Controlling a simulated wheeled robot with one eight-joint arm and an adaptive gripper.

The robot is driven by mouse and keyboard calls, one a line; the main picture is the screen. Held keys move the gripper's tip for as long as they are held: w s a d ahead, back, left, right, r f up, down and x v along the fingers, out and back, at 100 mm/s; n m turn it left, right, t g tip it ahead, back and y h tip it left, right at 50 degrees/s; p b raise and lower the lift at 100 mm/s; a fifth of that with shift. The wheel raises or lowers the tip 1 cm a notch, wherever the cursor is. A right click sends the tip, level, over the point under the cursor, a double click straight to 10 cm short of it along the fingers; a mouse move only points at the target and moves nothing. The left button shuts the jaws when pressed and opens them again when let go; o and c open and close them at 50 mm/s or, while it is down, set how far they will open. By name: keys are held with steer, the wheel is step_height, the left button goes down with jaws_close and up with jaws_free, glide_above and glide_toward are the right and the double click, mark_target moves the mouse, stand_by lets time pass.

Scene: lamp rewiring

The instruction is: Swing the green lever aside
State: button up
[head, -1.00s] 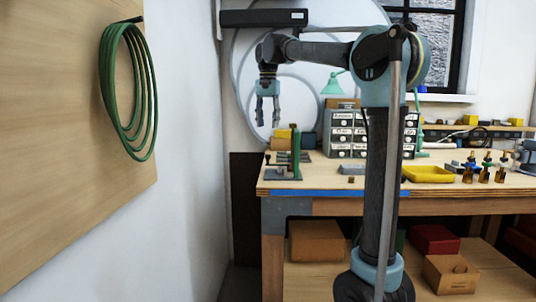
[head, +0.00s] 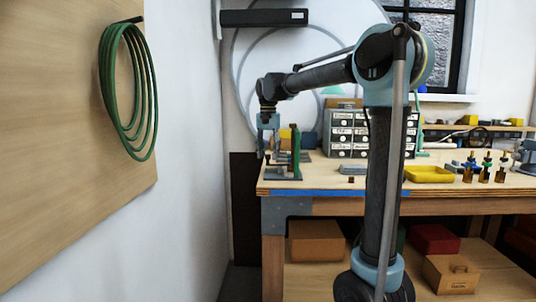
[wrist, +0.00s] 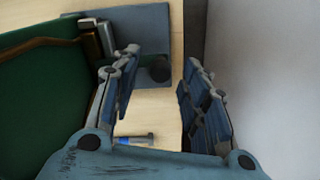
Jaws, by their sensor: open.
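The green lever (head: 295,152) stands upright on a grey base plate (head: 284,174) at the left end of the workbench. In the wrist view a large green surface (wrist: 42,110), which looks like the lever's side, fills the left. My gripper (head: 265,152) points down just left of the lever in the head view. Its jaws are open, and I see nothing held between them. In the wrist view my fingers (wrist: 155,90) hang over the plate's edge, with a dark round knob (wrist: 159,69) showing between them. Whether a finger touches the green part, I cannot tell.
The white wall (wrist: 270,70) is close on the right in the wrist view. Grey drawers (head: 345,132) stand right of the lever. A yellow tray (head: 429,174) lies farther right. A coiled green hose (head: 127,95) hangs on a board at the left.

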jaws_close()
stand_by(0.3)
steer(key=n, duration=0.1)
steer(key=s+n, duration=0.1)
steer(key=n, duration=0.2)
steer(key=shift+s+d, duration=0.2)
steer(key=shift+s, duration=0.2)
steer(key=n, duration=0.2)
steer(key=s+n, duration=0.1)
steer(key=n, duration=0.1)
steer(key=shift+s+d, duration=0.15)
steer(key=shift+d, duration=0.25)
steer(key=n, duration=0.1)
steer(key=d+n, duration=0.1)
steer(key=n, duration=0.1)
steer(key=s+n, duration=0.1)
steer(key=shift+d, duration=0.25)
steer(key=shift+s+d+n, duration=0.1)
steer(key=shift+d+n, duration=0.3)
steer(key=shift+n, duration=0.7)
steer(key=shift+s+d+n, duration=0.1)
steer(key=shift+d+n, duration=0.3)
steer(key=shift+n, duration=0.7)
